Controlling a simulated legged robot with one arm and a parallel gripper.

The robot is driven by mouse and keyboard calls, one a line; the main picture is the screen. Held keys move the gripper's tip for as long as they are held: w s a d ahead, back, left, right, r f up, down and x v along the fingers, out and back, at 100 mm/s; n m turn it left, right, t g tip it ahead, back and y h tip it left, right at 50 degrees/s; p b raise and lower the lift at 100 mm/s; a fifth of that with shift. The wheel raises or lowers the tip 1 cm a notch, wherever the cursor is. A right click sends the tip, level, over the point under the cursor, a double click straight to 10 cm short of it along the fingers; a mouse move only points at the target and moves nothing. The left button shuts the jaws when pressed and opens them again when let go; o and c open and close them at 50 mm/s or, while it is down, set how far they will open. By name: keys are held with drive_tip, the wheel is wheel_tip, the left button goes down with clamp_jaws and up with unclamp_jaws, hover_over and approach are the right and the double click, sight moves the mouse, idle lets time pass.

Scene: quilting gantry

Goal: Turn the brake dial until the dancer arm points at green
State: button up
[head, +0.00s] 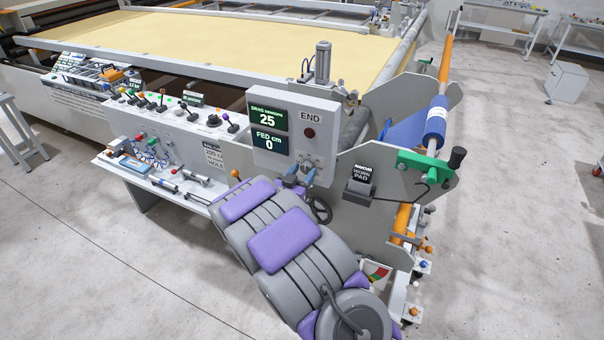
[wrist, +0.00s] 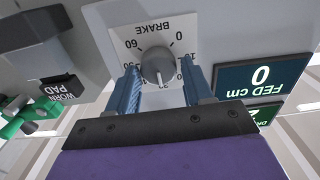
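The brake dial (wrist: 158,66) is a round grey knob on a white plate marked BRAKE, seen upside down in the wrist view. A pale mark on the knob points down in the picture, towards a partly hidden number. My gripper (wrist: 161,72) is open, with one blue finger on each side of the knob and visible gaps between. In the head view my gripper (head: 300,174) is at the lower part of the display panel, and the dial is hidden. A red, yellow and green scale (head: 377,274) shows low beside my arm. I cannot make out the dancer arm's pointer.
The display box (head: 295,128) reads 25 above FED cm 0; the FED display also shows in the wrist view (wrist: 262,77). A black WORN PAD holder (head: 361,184) and a green bracket with a crank (head: 428,164) stand right of it. A lever console (head: 180,115) is left.

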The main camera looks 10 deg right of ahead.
drive_tip(key=c, duration=0.7)
drive_tip(key=m+b, duration=0.4)
drive_tip(key=m, duration=0.1)
drive_tip(key=shift+f, duration=0.1)
drive_tip(key=shift+m+b, duration=0.8)
drive_tip(key=shift+m, duration=0.1)
drive_tip(key=shift+r, duration=0.2)
drive_tip(key=o, duration=1.1)
drive_tip(key=shift+s, duration=0.1)
